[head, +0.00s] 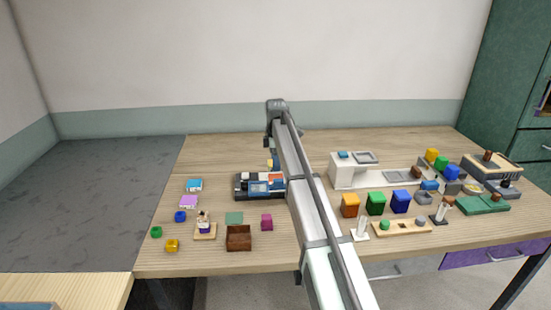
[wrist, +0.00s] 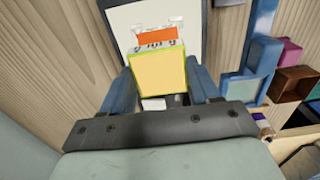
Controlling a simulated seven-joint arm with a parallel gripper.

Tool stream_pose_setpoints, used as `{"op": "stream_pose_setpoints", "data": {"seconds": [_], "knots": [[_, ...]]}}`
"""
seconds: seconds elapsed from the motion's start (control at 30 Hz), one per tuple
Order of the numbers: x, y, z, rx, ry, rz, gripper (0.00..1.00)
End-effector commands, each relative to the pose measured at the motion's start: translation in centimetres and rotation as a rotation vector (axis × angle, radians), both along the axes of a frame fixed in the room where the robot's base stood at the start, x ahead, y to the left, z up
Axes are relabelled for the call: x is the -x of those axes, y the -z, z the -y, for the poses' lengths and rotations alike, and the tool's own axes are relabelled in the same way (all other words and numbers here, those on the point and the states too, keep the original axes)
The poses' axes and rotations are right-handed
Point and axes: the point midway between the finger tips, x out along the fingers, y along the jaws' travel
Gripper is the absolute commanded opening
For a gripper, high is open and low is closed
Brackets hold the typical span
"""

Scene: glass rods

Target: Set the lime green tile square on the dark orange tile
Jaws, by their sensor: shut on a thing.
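My gripper (wrist: 161,82) has its two blue fingers on either side of a pale yellow block-like piece with a thin lime edge (wrist: 157,74), which I take for the lime green tile. I cannot tell whether the two touch. In the head view, my arm hides most of the gripper above the dark tray-like unit (head: 240,190).
Right of my arm stand a white bench (head: 345,175) and several coloured bins (head: 376,203). The back table strip is clear.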

Motion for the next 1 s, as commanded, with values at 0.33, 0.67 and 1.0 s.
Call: {"op": "stream_pose_setpoints", "data": {"seconds": [0.33,0.67,1.0], "knots": [[0.0,2.5,0.0,0.000,0.001,0.000,0.26],[0.0,4.1,0.0,0.000,0.001,0.001,0.26],[0.0,4.2,0.0,0.000,0.001,0.001,0.64]]}}
